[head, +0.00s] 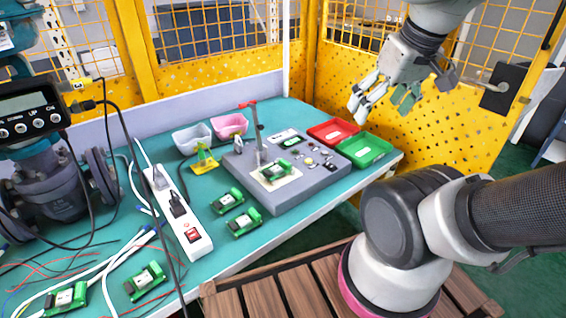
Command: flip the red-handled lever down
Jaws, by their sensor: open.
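The red-handled lever (256,128) stands on the grey fixture block (290,190) on the bench. Its grey arm points up, nearly upright, with the red grip (247,104) at the top. Its foot is beside a green part on a pale plate (274,176) on the block. My gripper (382,103) is open and empty in the air at the upper right. It is to the right of the lever, well apart from it, with its fingers pointing down.
A red tray (333,124) and a green tray (384,156) lie behind and right of the block. White and pink bins (230,118) stand behind it. A power strip (186,222), loose cables and several green modules (243,222) fill the left. Yellow perforated panels (340,70) enclose the back.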

